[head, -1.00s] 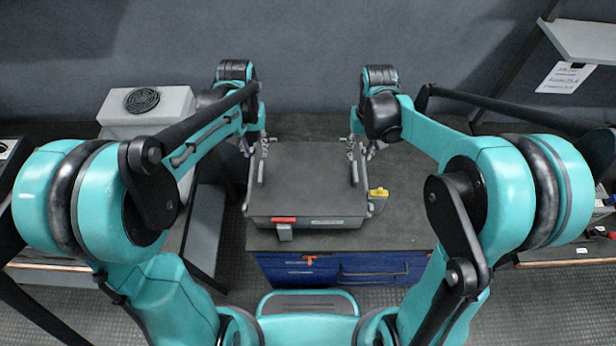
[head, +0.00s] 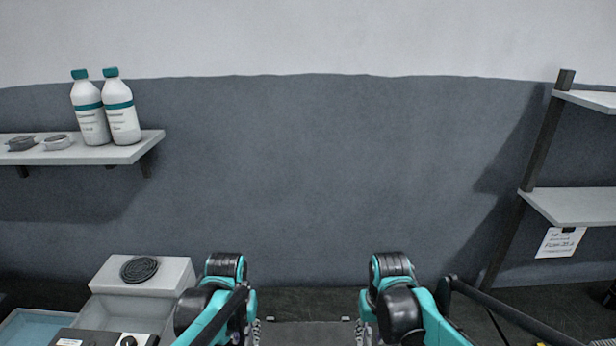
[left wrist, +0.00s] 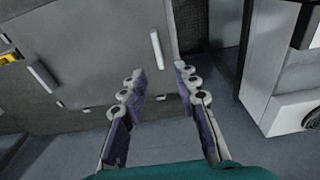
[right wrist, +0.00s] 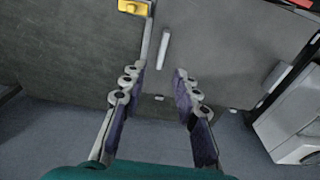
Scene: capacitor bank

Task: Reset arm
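The head view cuts off most of the grey case; only the far part of its flat top (head: 305,336) shows at the bottom edge. My left gripper (head: 252,332) is at the case's left side and my right gripper (head: 363,332) at its right side. In the left wrist view, the fingers of my left gripper (left wrist: 161,80) are apart with nothing between them, above the edge of the case (left wrist: 100,45). In the right wrist view, the fingers of my right gripper (right wrist: 160,82) are also apart and empty, near a pale handle bar (right wrist: 163,48) on the case (right wrist: 225,45).
A light grey unit with a round black vent (head: 139,270) stands at the left. A wall shelf (head: 120,153) holds two white bottles with teal caps (head: 106,108). Shelves (head: 575,207) stand at the right. A yellow part (right wrist: 133,6) shows beside the case.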

